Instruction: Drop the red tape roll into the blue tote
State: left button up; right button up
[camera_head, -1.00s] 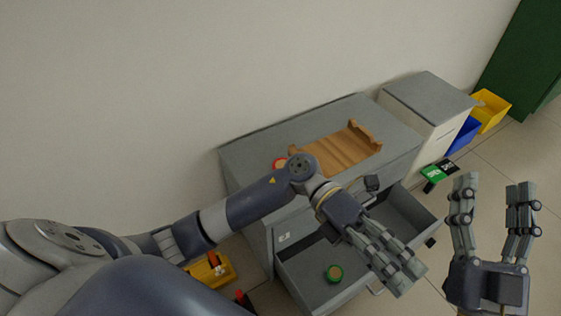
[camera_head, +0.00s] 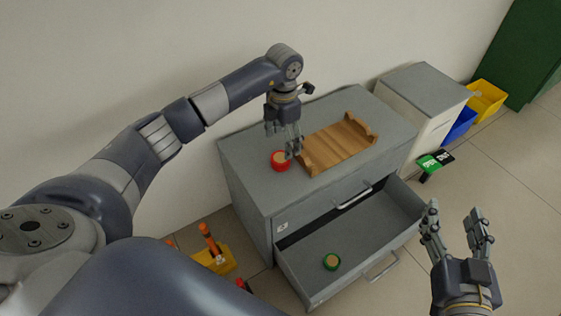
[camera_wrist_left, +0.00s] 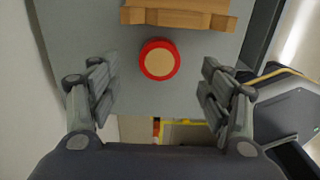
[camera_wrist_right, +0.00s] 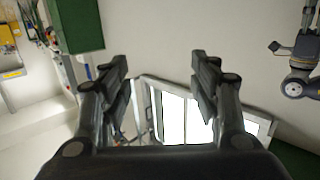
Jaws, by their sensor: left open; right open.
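The red tape roll (camera_head: 281,161) lies flat on the grey cabinet top, left of a wooden tray. In the left wrist view the red tape roll (camera_wrist_left: 159,60) sits centred ahead, beyond the fingertips. My left gripper (camera_head: 289,150) is open and empty, pointing down just above the roll; its fingers (camera_wrist_left: 160,85) are wide apart. My right gripper (camera_head: 456,226) is open and empty, raised at the right, fingers pointing up. The blue tote (camera_head: 459,127) stands on the floor at the far right, beside the white cabinet and partly hidden by it.
The wooden tray (camera_head: 338,143) lies on the grey cabinet (camera_head: 240,160). Yellow bins stand at far right (camera_head: 487,100) and lower left (camera_head: 216,261). A green-and-black object (camera_head: 434,163) is near the blue tote.

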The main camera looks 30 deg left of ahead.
aim_at(279, 158)
pick_arm(q)
jog(key=shift+s+f, duration=0.1)
jog(key=shift+f, duration=1.2)
jog(key=f, duration=0.1)
jog(key=f+b, duration=0.2)
jog(key=f, duration=0.1)
jog(key=shift+s+a+f, duration=0.1)
jog(key=shift+s+a, duration=0.2)
jog(key=shift+s, duration=0.1)
jog(key=shift+f, duration=0.3)
pick_arm(e)
notch_tip(279, 158, up, 12)
jog(key=s+a+t+y, duration=0.1)
jog(key=t+y, duration=0.1)
jog(key=t, duration=0.4)
jog(key=shift+s+f+t, duration=0.2)
jog(key=shift+s+t, duration=0.1)
jog(key=shift+s, duration=0.1)
pick_arm(q)
jog(key=shift+c, duration=0.2)
pick_arm(e)
jog(key=shift+a, duration=0.1)
pick_arm(q)
jog(key=c, duration=1.1)
